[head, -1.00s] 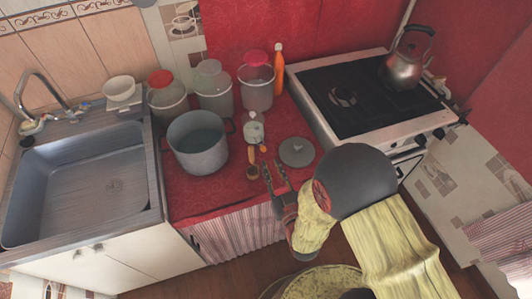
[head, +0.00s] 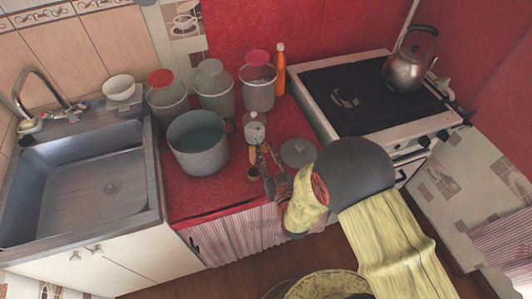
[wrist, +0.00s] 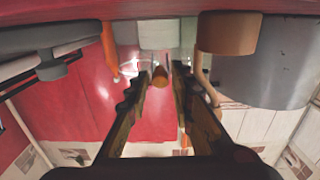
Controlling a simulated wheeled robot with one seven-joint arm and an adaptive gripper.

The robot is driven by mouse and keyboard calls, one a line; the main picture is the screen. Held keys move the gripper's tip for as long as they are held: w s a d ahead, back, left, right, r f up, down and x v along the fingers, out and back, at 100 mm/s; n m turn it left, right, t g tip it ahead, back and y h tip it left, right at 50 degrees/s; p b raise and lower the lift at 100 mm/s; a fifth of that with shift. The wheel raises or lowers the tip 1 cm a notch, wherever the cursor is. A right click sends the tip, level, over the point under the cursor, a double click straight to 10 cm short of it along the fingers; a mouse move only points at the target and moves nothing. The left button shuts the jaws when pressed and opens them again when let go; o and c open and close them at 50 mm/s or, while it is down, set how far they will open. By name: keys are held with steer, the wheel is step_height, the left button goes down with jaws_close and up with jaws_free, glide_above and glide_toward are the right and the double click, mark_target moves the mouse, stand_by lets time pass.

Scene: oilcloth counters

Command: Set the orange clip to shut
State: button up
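A small clear jar with a pale top (head: 254,130) stands on the red counter. In the wrist view a small orange part (wrist: 160,77), which looks like the orange clip, is in front of the glass jar (wrist: 163,58). It lies between and just beyond my fingertips. My gripper (head: 263,152) reaches toward the jar from the front right, low over the counter. Its two fingers also show in the wrist view (wrist: 163,72), spread apart with nothing held. In the head view the clip is hidden by or blends with the fingers. I cannot tell its setting.
A large pot (head: 198,150) stands left of the jar and a round grey lid (head: 298,151) lies to its right. A wooden item (head: 252,158) is close beside my fingers. Lidded containers (head: 213,90) and an orange bottle (head: 280,72) stand behind. The stove (head: 365,95) is at the right.

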steer(key=shift+c, duration=0.9)
steer(key=c, duration=0.4)
jaws_close()
